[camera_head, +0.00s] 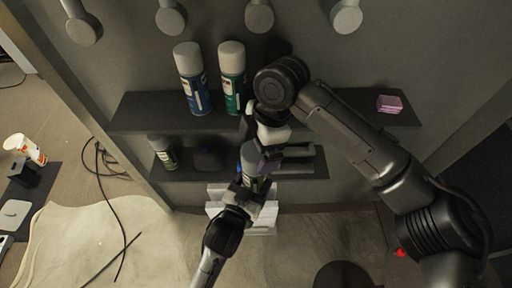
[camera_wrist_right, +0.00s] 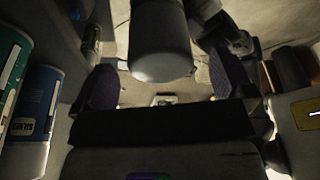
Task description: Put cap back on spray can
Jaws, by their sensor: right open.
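A spray can with a light grey, cap-like upper end (camera_head: 249,154) stands out in front of the lower shelf, partly hidden by my grippers. My left gripper (camera_head: 251,183) reaches up from below and appears closed around the can's lower part. My right gripper (camera_head: 272,158) is open beside the grey end. In the right wrist view the grey cylinder (camera_wrist_right: 160,40) lies beyond and between the spread fingers (camera_wrist_right: 165,88), with no clear contact. I cannot tell whether the cap is separate from the can or seated on it.
A blue can (camera_head: 194,85) and green can (camera_head: 232,80) stand on the upper shelf (camera_head: 145,110). A small can (camera_head: 162,152) stands on the lower shelf, and pink pads (camera_head: 390,103) lie upper right. Knobs line the wall above. A white object (camera_head: 262,220) sits below.

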